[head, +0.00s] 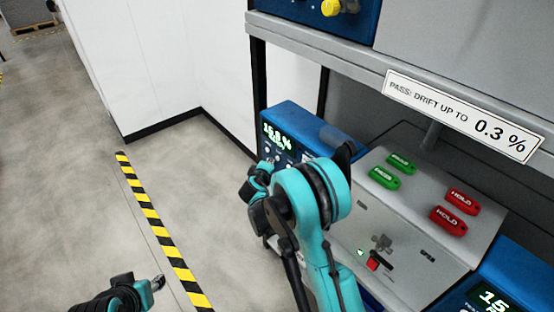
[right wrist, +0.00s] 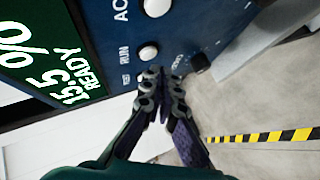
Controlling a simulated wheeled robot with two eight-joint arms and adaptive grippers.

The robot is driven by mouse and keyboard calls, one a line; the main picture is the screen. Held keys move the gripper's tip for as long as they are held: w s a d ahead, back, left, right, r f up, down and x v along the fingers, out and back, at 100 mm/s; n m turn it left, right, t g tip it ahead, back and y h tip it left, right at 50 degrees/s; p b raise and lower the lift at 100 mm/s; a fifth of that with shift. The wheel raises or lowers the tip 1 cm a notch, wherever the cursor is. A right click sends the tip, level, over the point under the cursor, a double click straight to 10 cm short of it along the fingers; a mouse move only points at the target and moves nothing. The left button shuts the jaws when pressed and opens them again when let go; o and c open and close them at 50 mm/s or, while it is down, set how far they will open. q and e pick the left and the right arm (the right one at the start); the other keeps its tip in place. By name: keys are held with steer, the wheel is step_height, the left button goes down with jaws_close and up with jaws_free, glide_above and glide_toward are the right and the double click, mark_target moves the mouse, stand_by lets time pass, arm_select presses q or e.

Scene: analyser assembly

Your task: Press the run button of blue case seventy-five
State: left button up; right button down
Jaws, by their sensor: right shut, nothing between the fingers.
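A blue case (head: 300,125) stands on the bench's left end with a green-on-dark display. In the right wrist view its display (right wrist: 45,50) reads 15.5 % READY. The white run button (right wrist: 149,52) sits beside the word RUN. My right gripper (right wrist: 156,72) is shut and empty, its tips just below that button in the picture; I cannot tell whether they touch the panel. In the head view the right gripper (head: 266,166) is in front of the case's face, partly hiding it. My left gripper (head: 157,283) is low at the left, apart from everything. No case number is readable.
A larger white button (right wrist: 157,6) and a dark knob (right wrist: 200,62) flank the run button. A grey panel (head: 405,245) with green and red tags is right of the case. Another blue case (head: 520,270) is at far right. A shelf (head: 340,60) hangs above.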

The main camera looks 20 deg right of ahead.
steer(key=shift+d, duration=0.15)
stand_by(0.7)
steer(key=shift+w+d, duration=0.15)
steer(key=shift+d, duration=0.1)
steer(key=shift+w+d+b, duration=0.15)
steer(key=shift+d+b, duration=0.15)
steer(key=shift+d, duration=0.1)
stand_by(0.7)
steer(key=shift+s+a, duration=0.3)
steer(key=shift+a, duration=0.5)
steer(key=a, duration=0.1)
steer(key=s+a, duration=0.1)
steer(key=a, duration=0.1)
steer(key=a+b, duration=0.1)
steer(key=shift+s+a, duration=0.35)
stand_by(0.7)
